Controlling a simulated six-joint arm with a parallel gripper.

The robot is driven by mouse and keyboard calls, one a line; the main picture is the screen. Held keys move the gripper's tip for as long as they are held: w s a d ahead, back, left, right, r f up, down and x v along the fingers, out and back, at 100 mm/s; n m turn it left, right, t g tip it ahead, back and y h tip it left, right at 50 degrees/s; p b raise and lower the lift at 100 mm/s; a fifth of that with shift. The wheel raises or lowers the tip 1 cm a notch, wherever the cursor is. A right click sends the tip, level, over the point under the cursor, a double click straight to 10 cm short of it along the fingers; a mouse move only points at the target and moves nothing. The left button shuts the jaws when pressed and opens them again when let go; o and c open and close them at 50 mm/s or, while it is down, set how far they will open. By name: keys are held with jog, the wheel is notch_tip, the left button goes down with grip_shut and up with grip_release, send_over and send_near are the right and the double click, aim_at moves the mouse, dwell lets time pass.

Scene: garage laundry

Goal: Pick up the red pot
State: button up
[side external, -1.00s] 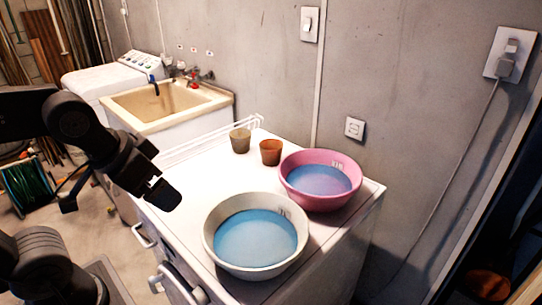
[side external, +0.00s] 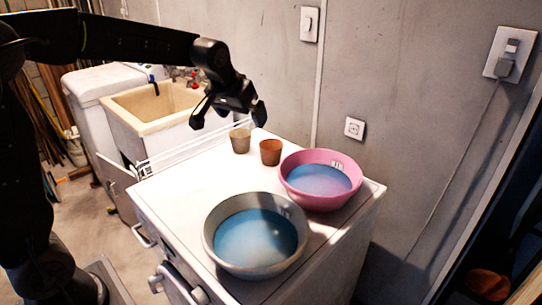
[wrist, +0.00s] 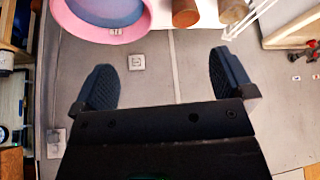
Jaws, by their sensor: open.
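The red pot (side external: 270,152), a small reddish-brown cup shape, stands upright on the white machine top near the wall, between a tan pot and the pink basin. In the wrist view the red pot (wrist: 185,13) shows at the top edge, partly cut off, beyond the fingertips. My gripper (side external: 229,118) is open and empty, above the machine top and up from the pots in the side view. Its two spread fingers (wrist: 165,75) also show in the wrist view, with only grey wall between them.
The tan pot (side external: 240,140) stands close left of the red pot. A wire rack (side external: 185,150) edges the machine top (side external: 190,190) beside a sink (side external: 150,125).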

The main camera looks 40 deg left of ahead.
jog(key=w+a+f+n, duration=0.1)
jog(key=w+a+f, duration=0.25)
jog(key=w, duration=0.25)
jog(key=w+a+f, duration=0.3)
jog(key=w+f, duration=0.2)
jog(key=w, duration=0.1)
jog(key=y, duration=0.1)
send_near(271, 146)
jog(key=shift+s+d+f+n, duration=0.4)
jog(key=shift+s+d+f, duration=0.35)
jog(key=shift+d, duration=0.25)
jog(key=shift+w+x, duration=0.15)
jog(key=shift+x, duration=1.45)
jog(key=shift+w+x, duration=0.15)
jog(key=shift+x, duration=1.45)
jog(key=shift+a+r, duration=0.1)
jog(key=shift+r, duration=0.1)
jog(key=shift+c, duration=0.5)
jog(key=c, duration=0.6)
jog(key=shift+c, duration=0.2)
jog(key=shift+r, duration=0.15)
